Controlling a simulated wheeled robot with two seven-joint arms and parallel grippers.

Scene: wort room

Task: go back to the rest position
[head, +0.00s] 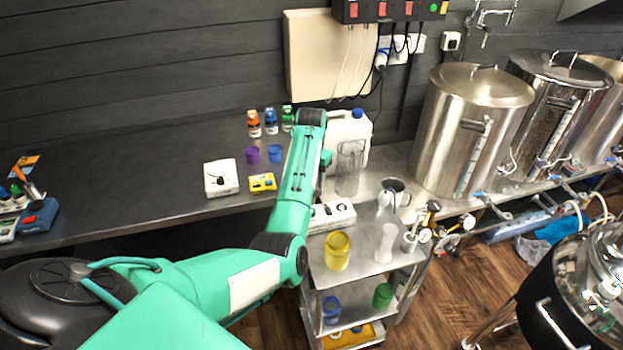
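My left arm (292,185) comes in from the lower left, bends at a dark elbow, and reaches up over the trolley's left side. Its upper end lies in front of the back counter, left of a white jerrycan. The fingers of my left gripper do not show; the arm's far end hides them or they are out of sight. My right arm and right gripper are not in the picture.
The trolley (357,312) holds a yellow cup (337,251), a white cylinder (386,243) and a jug (394,197). The white jerrycan (352,130) is close to my arm. Steel kettles (466,135) stand right. The counter's left middle is clear.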

